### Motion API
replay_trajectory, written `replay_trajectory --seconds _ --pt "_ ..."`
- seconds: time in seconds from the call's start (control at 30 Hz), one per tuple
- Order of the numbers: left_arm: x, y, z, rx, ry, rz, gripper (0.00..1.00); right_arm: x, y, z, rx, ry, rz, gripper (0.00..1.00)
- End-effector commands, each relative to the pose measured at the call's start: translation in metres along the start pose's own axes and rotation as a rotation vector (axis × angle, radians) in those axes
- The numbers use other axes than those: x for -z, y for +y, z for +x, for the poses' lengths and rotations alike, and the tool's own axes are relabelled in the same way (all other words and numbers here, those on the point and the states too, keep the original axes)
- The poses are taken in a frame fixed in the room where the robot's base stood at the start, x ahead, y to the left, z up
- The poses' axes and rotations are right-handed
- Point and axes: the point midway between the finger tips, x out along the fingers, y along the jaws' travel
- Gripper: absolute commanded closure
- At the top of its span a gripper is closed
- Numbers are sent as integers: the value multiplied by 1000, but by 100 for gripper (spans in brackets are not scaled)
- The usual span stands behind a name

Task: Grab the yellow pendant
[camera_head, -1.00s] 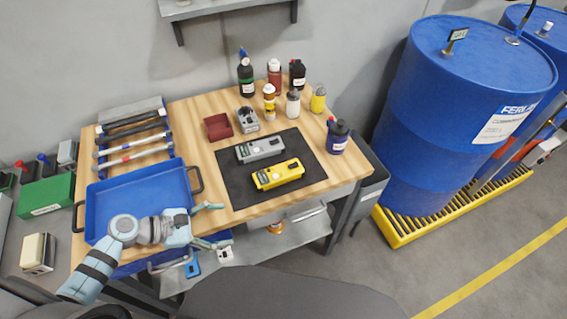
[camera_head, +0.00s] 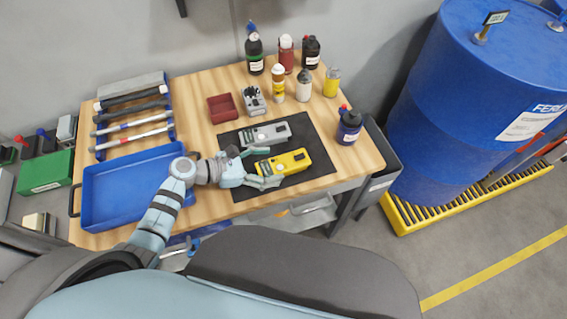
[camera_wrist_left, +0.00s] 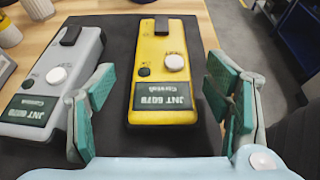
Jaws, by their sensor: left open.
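The yellow pendant (camera_head: 283,163) lies flat on a black mat (camera_head: 308,140) on the wooden workbench. A grey pendant (camera_head: 266,135) lies beside it, nearer the wall. My left gripper (camera_head: 263,167) is open at the left end of the yellow pendant. In the left wrist view the yellow pendant (camera_wrist_left: 163,75) stands between the open fingers of my left gripper (camera_wrist_left: 160,108), with a gap on each side. The left finger there is between the yellow pendant and the grey pendant (camera_wrist_left: 50,85). My right gripper is not in view.
A blue tray (camera_head: 92,208) lies left of the mat.

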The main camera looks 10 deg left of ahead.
Motion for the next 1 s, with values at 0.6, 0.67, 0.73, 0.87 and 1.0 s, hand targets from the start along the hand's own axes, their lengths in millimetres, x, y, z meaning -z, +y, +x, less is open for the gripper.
replay_trajectory --seconds 0.6,0.67,0.73,0.87,1.0 --pt "-1 -1 25 -2 1 0 68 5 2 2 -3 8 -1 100" --pt "-1 -1 25 -3 1 0 78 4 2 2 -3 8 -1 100" --pt "-1 -1 25 -3 1 0 89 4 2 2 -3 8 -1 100" --pt "-2 -1 25 -3 0 0 90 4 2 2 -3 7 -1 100" --pt "-4 -1 24 -3 0 1 90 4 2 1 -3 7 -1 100"
